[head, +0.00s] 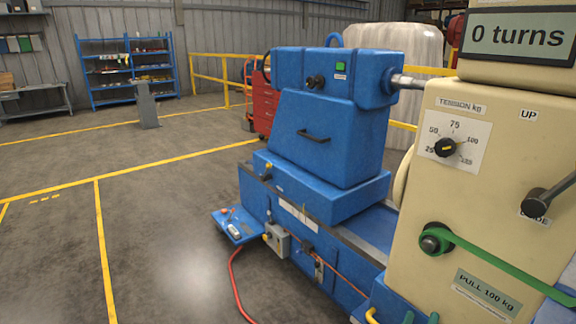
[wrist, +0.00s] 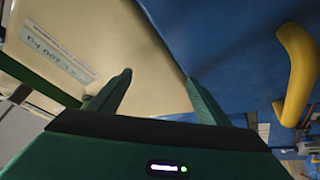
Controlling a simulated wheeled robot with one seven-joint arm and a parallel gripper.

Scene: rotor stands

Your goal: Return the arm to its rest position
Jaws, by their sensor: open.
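My gripper (wrist: 158,82) is open in the wrist view, with its two green fingers apart and nothing between them. It is close to the cream cabinet (wrist: 110,40) and a blue machine surface (wrist: 220,45). In the head view two small green tips, seemingly my gripper (head: 420,317), show at the bottom edge, below the cream cabinet (head: 400,230). The rest of my arm is out of the head view.
A green lever (head: 500,265) sticks out from the cabinet beside the PULL 100 kg label (head: 487,292). A yellow curved handle (wrist: 295,75) is right of my fingers. The blue machine (head: 330,140) stands left of the cabinet. Open floor (head: 170,230) lies further left.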

